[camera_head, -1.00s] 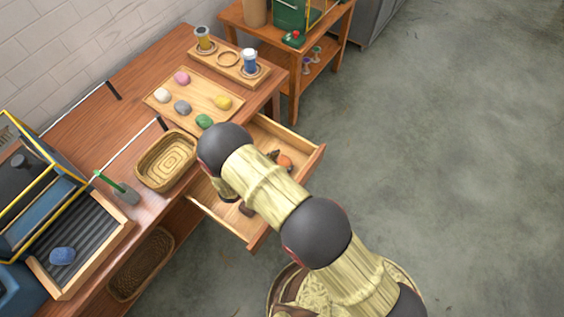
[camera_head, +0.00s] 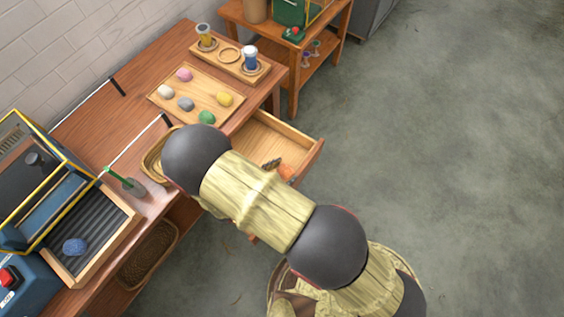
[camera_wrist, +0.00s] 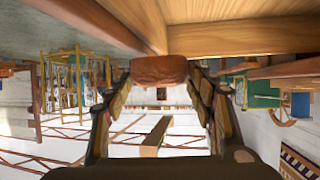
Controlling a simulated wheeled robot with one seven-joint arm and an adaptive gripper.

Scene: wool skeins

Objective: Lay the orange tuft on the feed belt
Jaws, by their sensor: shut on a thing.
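My gripper (camera_wrist: 160,78) is shut on a reddish-brown, rounded thing (camera_wrist: 160,70) in the wrist view. Shade keeps me from telling whether it is the tuft. Pale wood is close beside it.
A wooden board (camera_head: 215,85) holds several coloured tufts. A woven basket (camera_head: 152,158) is mostly behind my arm. A green-handled tool (camera_head: 120,182) stands beside the belt. A yellow-framed machine (camera_head: 40,180) adjoins the belt. The floor at right is clear.

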